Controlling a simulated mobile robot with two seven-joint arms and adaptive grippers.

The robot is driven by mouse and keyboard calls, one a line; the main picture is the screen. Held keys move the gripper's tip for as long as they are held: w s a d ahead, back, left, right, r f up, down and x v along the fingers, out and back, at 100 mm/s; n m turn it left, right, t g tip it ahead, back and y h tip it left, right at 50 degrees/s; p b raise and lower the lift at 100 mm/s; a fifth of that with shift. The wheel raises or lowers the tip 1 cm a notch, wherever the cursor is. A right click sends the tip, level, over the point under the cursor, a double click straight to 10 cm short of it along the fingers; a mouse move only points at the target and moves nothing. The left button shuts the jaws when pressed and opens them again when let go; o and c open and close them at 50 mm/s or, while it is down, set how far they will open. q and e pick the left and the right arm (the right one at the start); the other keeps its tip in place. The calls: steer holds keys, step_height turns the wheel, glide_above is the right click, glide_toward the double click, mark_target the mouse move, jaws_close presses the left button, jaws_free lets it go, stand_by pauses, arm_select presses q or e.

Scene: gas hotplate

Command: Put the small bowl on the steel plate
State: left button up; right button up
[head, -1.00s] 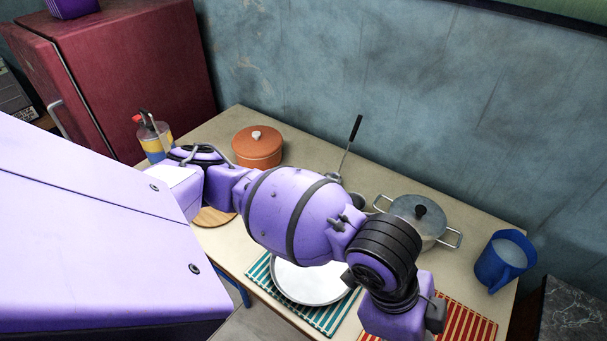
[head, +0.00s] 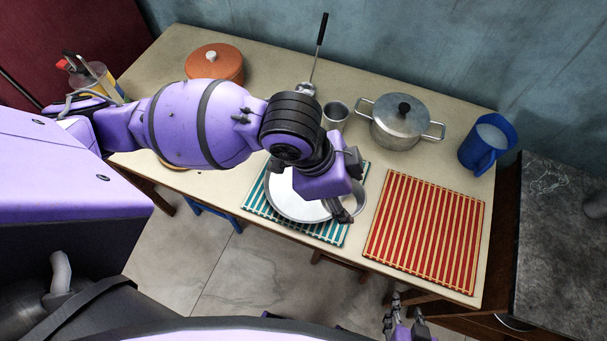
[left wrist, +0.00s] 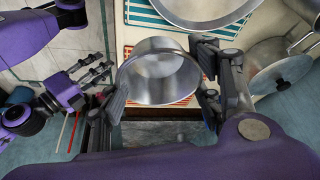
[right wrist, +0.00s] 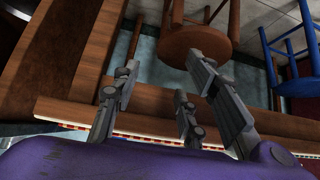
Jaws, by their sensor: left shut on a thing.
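The small steel bowl (head: 358,199) is held by my left gripper (head: 343,212) at the right edge of the steel plate (head: 287,200) in the head view. The left wrist view shows the bowl (left wrist: 160,78) between the two fingers of the left gripper (left wrist: 160,80), which touch its sides. The plate (left wrist: 205,12) is at the top there, apart from the bowl in the picture. It lies on a teal striped mat (head: 331,233). My arm hides part of the plate. My right gripper (right wrist: 165,90) is open and empty, low in front of the table.
A red striped mat (head: 425,230) lies bare to the right. A lidded pot (head: 398,125), metal cup (head: 336,112), blue jug (head: 487,145) and orange pot (head: 214,63) stand behind. A wooden stool (right wrist: 198,40) is below.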

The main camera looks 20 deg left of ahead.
arm_select(q)
steer(key=w+a+f, duration=0.2)
steer(key=a, duration=0.1)
steer(key=w+a+f, duration=0.2)
steer(key=f, duration=0.1)
steer(key=w+a+f, duration=0.3)
steer(key=shift+a+b, duration=0.3)
steer(key=shift+b, duration=0.1)
steer(key=shift+w+a+f, duration=0.25)
steer(key=shift+w+f, duration=0.05)
steer(key=shift+f, duration=0.05)
steer(key=shift+w+a+f, duration=0.15)
steer(key=shift+f, duration=0.8)
steer(key=shift+w+a+f, duration=0.1)
steer(key=shift+f, duration=0.8)
steer(key=shift+f, duration=0.15)
steer(key=o, duration=1.1)
steer(key=shift+c, duration=0.2)
